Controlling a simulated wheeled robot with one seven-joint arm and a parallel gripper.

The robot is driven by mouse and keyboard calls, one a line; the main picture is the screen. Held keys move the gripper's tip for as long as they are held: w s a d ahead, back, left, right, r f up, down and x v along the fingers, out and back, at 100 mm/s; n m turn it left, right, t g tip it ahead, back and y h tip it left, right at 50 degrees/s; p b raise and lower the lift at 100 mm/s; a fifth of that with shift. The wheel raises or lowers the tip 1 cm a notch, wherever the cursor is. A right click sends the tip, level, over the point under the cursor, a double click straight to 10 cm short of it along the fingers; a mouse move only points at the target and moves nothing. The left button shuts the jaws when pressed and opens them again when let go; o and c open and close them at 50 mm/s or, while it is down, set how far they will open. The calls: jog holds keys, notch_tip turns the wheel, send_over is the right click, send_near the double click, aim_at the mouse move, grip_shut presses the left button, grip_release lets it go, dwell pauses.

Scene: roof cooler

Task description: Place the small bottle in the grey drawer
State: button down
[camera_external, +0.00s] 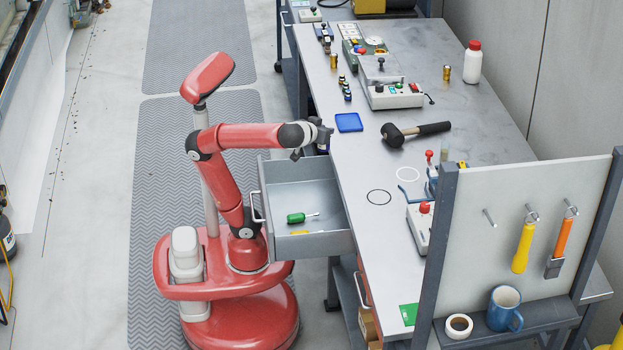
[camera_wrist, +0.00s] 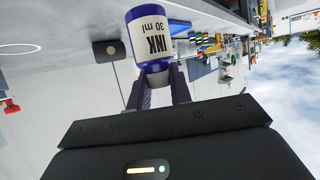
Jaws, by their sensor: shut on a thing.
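My gripper (camera_external: 318,135) is shut on the small bottle in the external view, beside the workbench's left edge and above the back end of the open drawer. In the wrist view the bottle (camera_wrist: 151,42) is blue and white with a label reading INK 30 ml, held between the two dark fingers (camera_wrist: 162,88). In the external view the bottle is mostly hidden by the gripper. The grey drawer (camera_external: 318,246) is pulled out from the bench.
A tool panel (camera_external: 510,215) stands at the front right. The drawer's back part looks clear.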

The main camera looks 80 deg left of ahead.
jog(key=s+n+g+y, duration=0.2)
jog(key=s+n+g, duration=0.1)
jog(key=s, duration=0.4)
jog(key=b, duration=0.4)
send_over(301, 199)
notch_tip(301, 199, down, 20)
jog(key=shift+r, duration=0.2)
jog(key=shift+f, duration=0.1)
jog(key=c, duration=1.3)
grip_release()
